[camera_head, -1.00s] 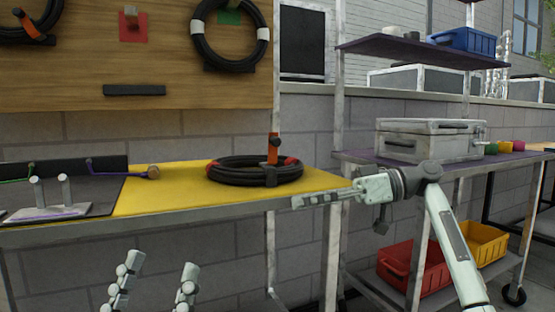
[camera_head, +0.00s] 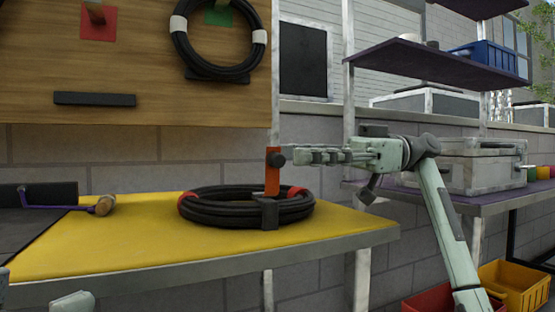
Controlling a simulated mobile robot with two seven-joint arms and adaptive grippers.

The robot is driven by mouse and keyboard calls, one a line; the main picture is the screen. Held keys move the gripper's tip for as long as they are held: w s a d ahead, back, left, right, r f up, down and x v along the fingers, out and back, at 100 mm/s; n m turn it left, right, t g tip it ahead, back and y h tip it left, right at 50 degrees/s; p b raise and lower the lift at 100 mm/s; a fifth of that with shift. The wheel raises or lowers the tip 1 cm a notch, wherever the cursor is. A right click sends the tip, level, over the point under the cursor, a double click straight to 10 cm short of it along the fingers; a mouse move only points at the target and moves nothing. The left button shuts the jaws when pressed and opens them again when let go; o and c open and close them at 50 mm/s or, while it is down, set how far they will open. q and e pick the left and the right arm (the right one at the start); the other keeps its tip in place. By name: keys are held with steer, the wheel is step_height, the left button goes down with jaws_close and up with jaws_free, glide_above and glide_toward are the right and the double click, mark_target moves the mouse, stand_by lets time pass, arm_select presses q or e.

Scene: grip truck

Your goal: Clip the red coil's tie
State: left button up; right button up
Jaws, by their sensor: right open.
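The coil with red bands (camera_head: 215,213) is a black cable ring lying flat on the yellow mat (camera_head: 110,235). An upright red tie strap (camera_head: 272,180) with a dark knob (camera_head: 276,159) stands at its right part, and a dark grey clip (camera_head: 268,214) sits on its front. My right gripper (camera_head: 308,156) comes in level from the right, its fingers at the height of the knob. Its tips are just right of the strap; whether they touch is unclear. It looks empty. Only the tips of my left gripper (camera_head: 38,288) show at the bottom left, spread apart.
A black coil with white bands (camera_head: 215,72) hangs on the wooden board. A wooden-handled tool (camera_head: 104,206) lies at the left of the mat. A grey case (camera_head: 480,165) stands on the right shelf. Red (camera_head: 440,298) and yellow (camera_head: 520,285) bins are below.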

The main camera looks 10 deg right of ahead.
mark_target(282, 155)
steer(key=shift+x, duration=2)
steer(key=shift+w, duration=0.1)
jaws_close()
